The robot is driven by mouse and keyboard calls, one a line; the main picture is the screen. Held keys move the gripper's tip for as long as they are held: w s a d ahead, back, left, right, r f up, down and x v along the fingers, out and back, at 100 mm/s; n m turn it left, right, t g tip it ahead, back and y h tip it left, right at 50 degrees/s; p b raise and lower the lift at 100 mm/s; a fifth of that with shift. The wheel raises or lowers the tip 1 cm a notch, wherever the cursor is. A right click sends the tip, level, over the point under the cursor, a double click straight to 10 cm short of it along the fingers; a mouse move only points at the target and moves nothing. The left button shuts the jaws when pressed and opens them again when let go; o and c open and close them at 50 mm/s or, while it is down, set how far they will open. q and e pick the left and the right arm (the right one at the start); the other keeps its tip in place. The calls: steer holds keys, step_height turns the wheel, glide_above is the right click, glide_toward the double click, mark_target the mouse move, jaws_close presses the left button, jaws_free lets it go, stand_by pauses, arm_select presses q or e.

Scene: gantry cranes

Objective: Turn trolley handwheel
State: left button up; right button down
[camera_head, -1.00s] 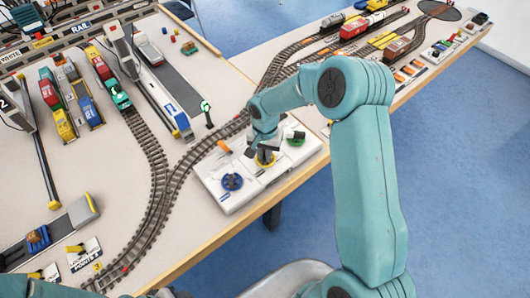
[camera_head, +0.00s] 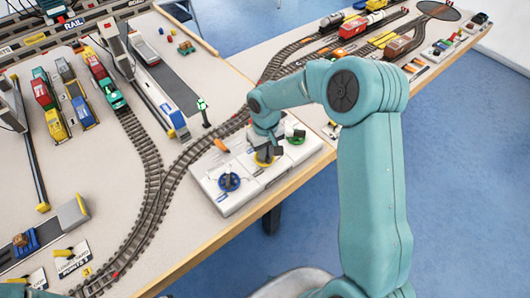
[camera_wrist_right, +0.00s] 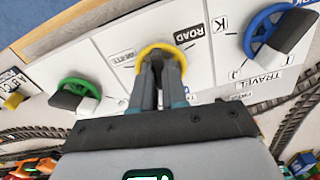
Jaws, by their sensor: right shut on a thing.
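A white control panel (camera_head: 209,186) at the table's front edge carries three handwheels. The yellow handwheel (camera_head: 264,161) is in the middle, the blue handwheel (camera_head: 229,182) on the left and the green handwheel (camera_head: 296,138) on the right. My right gripper (camera_head: 265,150) reaches down to the yellow wheel. In the right wrist view, my right gripper (camera_wrist_right: 158,62) has its fingers close together, shut on the yellow wheel (camera_wrist_right: 163,46). The fingers hide the wheel's middle and near side. My left gripper is not visible.
Model railway tracks (camera_head: 172,180) curve behind the panel. A green signal post (camera_head: 203,112) stands just behind it. Several coloured trucks (camera_head: 78,98) are parked at the left. Blue floor shows beyond the front edge.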

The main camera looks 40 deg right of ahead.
steer(key=shift+d+r+n, duration=0.1)
steer(key=shift+n, duration=1)
steer(key=shift+w, duration=0.1)
steer(key=c, duration=1.2)
jaws_free()
steer(key=shift+o, duration=0.2)
step_height(320, 180, up, 16)
steer(key=shift+r, duration=0.2)
